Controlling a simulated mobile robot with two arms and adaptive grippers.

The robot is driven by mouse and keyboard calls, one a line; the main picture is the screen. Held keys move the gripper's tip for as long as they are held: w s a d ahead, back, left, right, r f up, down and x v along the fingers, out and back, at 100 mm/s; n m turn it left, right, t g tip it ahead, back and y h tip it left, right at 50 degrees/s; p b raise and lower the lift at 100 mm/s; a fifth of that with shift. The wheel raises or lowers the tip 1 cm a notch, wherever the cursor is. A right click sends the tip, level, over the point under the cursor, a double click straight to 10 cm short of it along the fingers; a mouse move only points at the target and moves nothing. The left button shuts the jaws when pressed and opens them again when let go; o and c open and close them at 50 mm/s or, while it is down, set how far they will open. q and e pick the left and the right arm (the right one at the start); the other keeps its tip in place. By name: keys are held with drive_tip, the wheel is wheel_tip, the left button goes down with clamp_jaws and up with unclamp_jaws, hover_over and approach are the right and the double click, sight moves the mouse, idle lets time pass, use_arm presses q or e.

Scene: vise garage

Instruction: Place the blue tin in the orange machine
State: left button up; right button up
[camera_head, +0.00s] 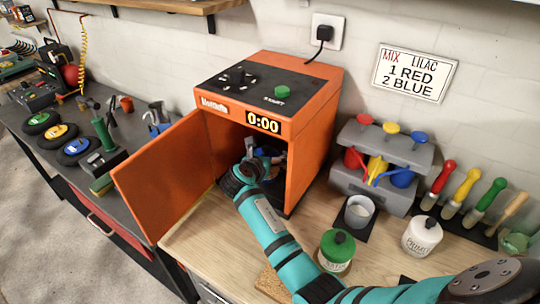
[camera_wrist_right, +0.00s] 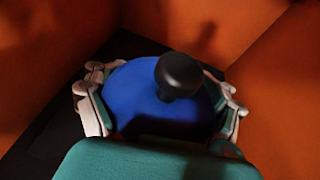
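The orange machine (camera_head: 322,128) stands on the wooden bench with its door (camera_head: 165,175) swung open to the left. Its display reads 0:00. My right arm reaches through the doorway, and my right gripper (camera_head: 266,160) is inside the chamber. In the right wrist view, the blue tin (camera_wrist_right: 140,95) with a black knob on its lid is between the fingers of the right gripper (camera_wrist_right: 162,100), which appear to touch it on both sides. The orange walls are around it. The tin's underside is hidden, so I cannot tell whether it rests on the chamber floor. My left gripper is not in view.
A green tin (camera_head: 337,250) and a white tin (camera_head: 422,237) stand at the front right of the bench. A sign (camera_head: 414,73) hangs on the wall.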

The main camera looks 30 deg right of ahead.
drive_tip(key=o, duration=0.4)
drive_tip(key=shift+s+a+r, duration=0.1)
drive_tip(key=shift+r, duration=0.25)
drive_tip(key=p+v, duration=1)
drive_tip(key=v, duration=0.1)
drive_tip(key=shift+s+a+p, duration=0.2)
drive_tip(key=shift+p, duration=0.1)
